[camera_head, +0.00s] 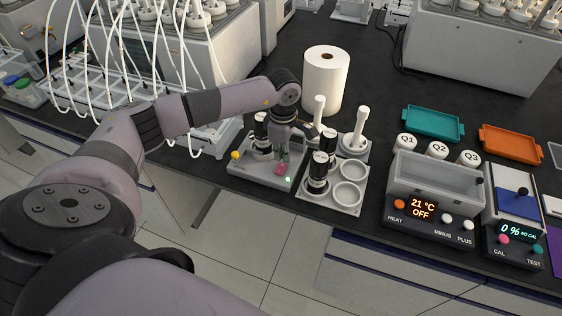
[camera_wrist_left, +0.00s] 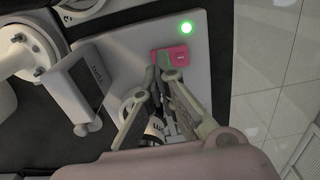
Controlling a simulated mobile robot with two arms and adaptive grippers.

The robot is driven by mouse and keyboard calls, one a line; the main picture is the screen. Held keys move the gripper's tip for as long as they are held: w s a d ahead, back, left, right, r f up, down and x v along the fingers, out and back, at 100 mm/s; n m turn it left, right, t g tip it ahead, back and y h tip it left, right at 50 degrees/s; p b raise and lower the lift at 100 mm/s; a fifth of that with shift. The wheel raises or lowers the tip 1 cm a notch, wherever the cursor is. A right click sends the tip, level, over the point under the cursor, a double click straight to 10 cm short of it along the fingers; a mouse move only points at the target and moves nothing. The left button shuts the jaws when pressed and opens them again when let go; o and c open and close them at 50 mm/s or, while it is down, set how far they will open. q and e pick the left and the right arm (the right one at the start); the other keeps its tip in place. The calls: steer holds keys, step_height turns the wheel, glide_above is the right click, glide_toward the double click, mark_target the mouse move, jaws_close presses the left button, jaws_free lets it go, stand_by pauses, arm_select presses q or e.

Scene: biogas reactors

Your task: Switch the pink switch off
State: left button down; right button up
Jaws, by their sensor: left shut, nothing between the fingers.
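The pink switch (camera_head: 281,170) sits on a grey device base (camera_head: 243,173) near the front edge of the bench. In the left wrist view the pink switch (camera_wrist_left: 171,56) is a small rocker beside a lit green light (camera_wrist_left: 186,27). My left gripper (camera_head: 281,158) points down over the base, right at the switch. In the left wrist view the left gripper's fingertips (camera_wrist_left: 164,74) are together at the switch's near edge and hide part of it. Whether they touch it I cannot tell. The gripper holds nothing. My right gripper is not in view.
Right of the base stands a white holder (camera_head: 335,205) with black-and-white bottles. A paper roll (camera_head: 325,80) stands behind. A heater box (camera_head: 432,205) reads 21 °C OFF. Teal (camera_head: 433,122) and orange (camera_head: 510,143) trays lie farther right. Tubed racks stand at the left.

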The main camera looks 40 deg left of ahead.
mark_target(282, 165)
arm_select(q)
steer(key=shift+r+p, duration=1.1)
steer(key=shift+r, duration=1.15)
steer(key=shift+f, duration=0.1)
